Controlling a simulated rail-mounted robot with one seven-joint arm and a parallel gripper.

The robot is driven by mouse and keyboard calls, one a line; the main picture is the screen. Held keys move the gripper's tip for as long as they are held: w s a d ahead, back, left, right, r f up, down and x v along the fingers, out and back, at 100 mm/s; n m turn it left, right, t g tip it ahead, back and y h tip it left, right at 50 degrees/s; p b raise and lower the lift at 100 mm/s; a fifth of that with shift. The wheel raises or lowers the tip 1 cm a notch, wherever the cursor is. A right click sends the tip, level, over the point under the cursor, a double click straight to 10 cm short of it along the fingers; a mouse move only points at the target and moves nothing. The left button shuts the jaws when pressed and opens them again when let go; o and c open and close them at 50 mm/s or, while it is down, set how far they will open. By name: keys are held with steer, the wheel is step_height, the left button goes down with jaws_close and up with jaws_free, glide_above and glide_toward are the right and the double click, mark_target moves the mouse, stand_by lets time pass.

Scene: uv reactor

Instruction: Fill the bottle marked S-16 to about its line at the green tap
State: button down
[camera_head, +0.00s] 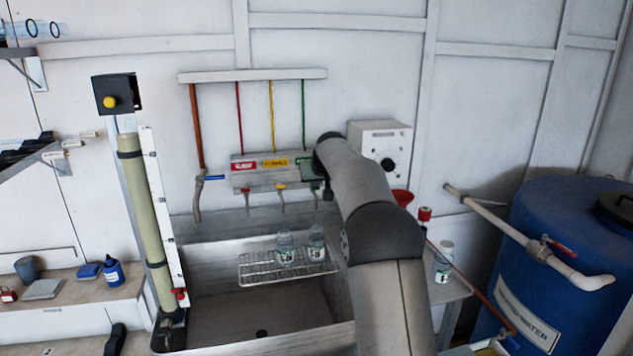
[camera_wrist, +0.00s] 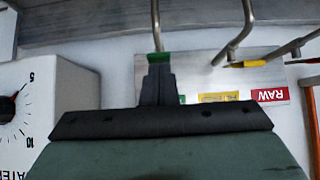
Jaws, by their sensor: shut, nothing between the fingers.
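The tap panel with red, yellow and green labels (camera_head: 262,172) is on the wall above the sink. In the wrist view, which is upside down, my gripper (camera_wrist: 157,68) is shut and empty. Its tips are at the green part of the green tap (camera_wrist: 157,57); I cannot tell whether they touch. Two clear bottles with labels, a left one (camera_head: 286,247) and a right one (camera_head: 316,243), stand upright on the wire rack. A third bottle (camera_head: 443,262) stands on the side table. I cannot read which is S-16.
The wire rack (camera_head: 262,277) spans part of the steel sink (camera_head: 215,310). A tall column (camera_head: 140,210) stands left of the sink. A white box with a dial (camera_head: 381,145) is right of the taps. A blue barrel (camera_head: 555,235) with a pipe stands far right.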

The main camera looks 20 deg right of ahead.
steer(key=shift+r+p, duration=0.75)
steer(key=shift+r, duration=0.05)
steer(key=shift+r+p, duration=0.45)
steer(key=shift+p, duration=0.05)
steer(key=r+p, duration=0.4)
steer(key=shift+w, duration=0.4)
steer(key=w+r+b+v, duration=0.1)
steer(key=b+v, duration=0.1)
steer(key=v, duration=0.7)
steer(key=shift+w+r, duration=0.1)
steer(key=shift+r, duration=0.05)
